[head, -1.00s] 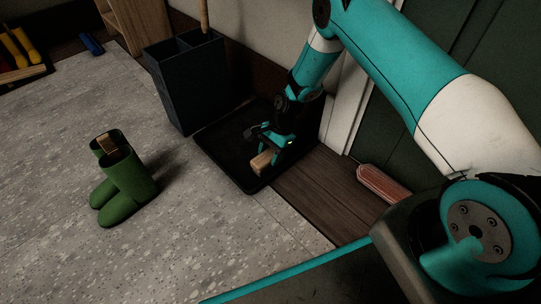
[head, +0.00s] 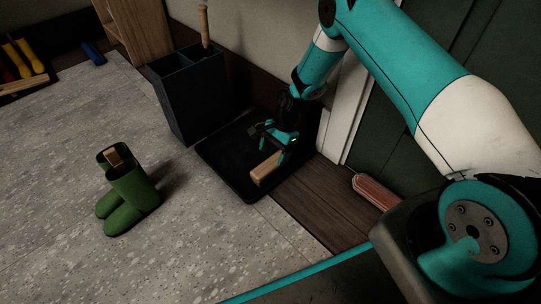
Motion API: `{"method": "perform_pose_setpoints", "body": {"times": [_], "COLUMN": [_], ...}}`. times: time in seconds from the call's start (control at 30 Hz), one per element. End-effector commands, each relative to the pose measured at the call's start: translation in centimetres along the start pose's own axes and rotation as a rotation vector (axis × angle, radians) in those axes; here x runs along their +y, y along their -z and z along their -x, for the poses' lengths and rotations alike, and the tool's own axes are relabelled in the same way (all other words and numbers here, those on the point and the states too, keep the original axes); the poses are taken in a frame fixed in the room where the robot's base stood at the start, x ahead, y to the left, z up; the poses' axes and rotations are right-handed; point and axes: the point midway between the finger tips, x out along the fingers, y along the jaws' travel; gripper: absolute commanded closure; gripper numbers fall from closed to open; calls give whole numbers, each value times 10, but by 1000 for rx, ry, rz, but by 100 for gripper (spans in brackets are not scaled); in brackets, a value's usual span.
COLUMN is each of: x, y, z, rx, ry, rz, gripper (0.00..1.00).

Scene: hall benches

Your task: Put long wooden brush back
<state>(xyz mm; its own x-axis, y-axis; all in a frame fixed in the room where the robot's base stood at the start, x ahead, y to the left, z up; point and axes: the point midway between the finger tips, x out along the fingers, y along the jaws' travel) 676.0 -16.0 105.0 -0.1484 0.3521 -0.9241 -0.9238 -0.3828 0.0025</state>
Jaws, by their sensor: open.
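A long pale wooden block, seemingly the wooden brush (head: 266,170), lies on the black tray (head: 232,172) near its front right edge. No bristles can be made out. My gripper (head: 275,149) is open just above and behind the block, its fingers pointing down. The fingers look apart from the block, though the small gap is hard to judge.
A dark divided bin (head: 187,105) with a wooden handle (head: 204,27) rising from it stands behind the tray. A reddish brush-like object (head: 375,191) lies by the door at right. A low rack with yellow and red items (head: 22,65) is far left. The grey floor between is clear.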

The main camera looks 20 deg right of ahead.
Motion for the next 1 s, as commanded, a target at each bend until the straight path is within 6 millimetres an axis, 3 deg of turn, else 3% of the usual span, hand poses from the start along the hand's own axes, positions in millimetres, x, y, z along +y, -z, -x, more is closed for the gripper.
{"method": "perform_pose_setpoints", "body": {"times": [0.03, 0.1, 0.33, 0.47, 0.6, 0.73, 0.87, 1.0], "x": [0, 0, -1, -6, -7, 9, 39, 84], "y": [-3, -3, -3, -22, -70, -125, -179, -230], "z": [21, 37, 72, 101, 160, 217, 264, 302], "rx": [0, 1, 1, 8, 25, 44, 64, 89], "ry": [2, 3, 3, 11, 26, 36, 45, 51], "rz": [-1, -1, 9, 100, 327, 584, 840, 1116], "gripper": [26, 26, 26, 26, 26, 26, 26, 26]}}
